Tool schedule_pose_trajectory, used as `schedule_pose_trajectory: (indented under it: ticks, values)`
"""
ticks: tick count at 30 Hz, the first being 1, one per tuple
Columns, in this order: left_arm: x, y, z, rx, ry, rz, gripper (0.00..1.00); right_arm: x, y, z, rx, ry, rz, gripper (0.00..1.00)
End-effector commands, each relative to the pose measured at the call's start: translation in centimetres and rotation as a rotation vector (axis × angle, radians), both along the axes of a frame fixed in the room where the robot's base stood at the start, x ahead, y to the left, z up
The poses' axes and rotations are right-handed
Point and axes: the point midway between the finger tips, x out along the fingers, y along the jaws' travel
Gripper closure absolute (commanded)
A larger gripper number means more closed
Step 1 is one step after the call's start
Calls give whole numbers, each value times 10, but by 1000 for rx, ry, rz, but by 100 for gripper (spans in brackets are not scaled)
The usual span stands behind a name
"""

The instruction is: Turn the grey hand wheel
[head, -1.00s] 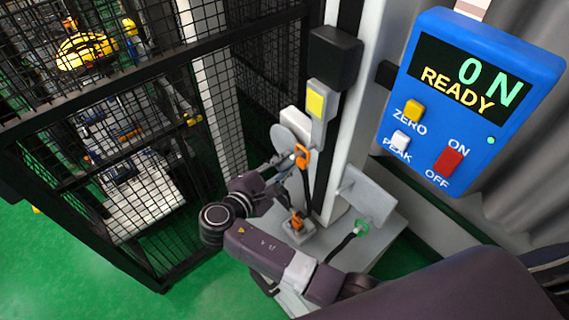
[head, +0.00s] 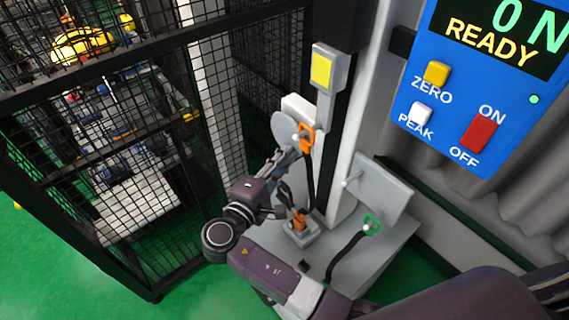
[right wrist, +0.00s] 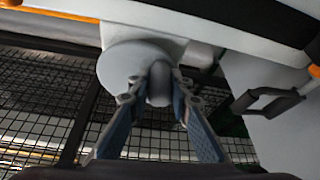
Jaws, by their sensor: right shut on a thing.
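The grey hand wheel (head: 285,129) is a smooth round disc on the side of the tower's white post, in the middle of the head view. In the right wrist view the wheel (right wrist: 122,66) is up close, with a rounded grey handle (right wrist: 158,84) standing out from its face. My right gripper (head: 292,153) reaches up to the wheel from below. In the right wrist view the gripper's fingers (right wrist: 157,97) are closed around the handle, one on each side. The fingers hide part of the handle. My left gripper is not in view.
A blue box (head: 478,120) with a READY display, buttons and a red switch is at the right. An orange hook (head: 305,138) with a black strap hangs beside the wheel. A black mesh cage (head: 150,150) stands close on the left.

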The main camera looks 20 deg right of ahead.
Motion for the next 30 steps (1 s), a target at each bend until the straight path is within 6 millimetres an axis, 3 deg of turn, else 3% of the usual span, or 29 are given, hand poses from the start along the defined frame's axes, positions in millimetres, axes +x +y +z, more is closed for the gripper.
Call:
schedule_pose_trajectory:
  ticks: [13, 14, 18, 30]
  values:
    - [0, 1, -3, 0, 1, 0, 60, 0, 0, -3, 8, -6, 0, 100]
    - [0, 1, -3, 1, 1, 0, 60, 0, 0, -3, 8, -6, 0, 80]
    - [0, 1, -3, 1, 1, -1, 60, 0, 0, -2, 7, -7, 0, 65]
    - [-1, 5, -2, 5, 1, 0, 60, 0, 0, 7, 8, -12, 0, 63]
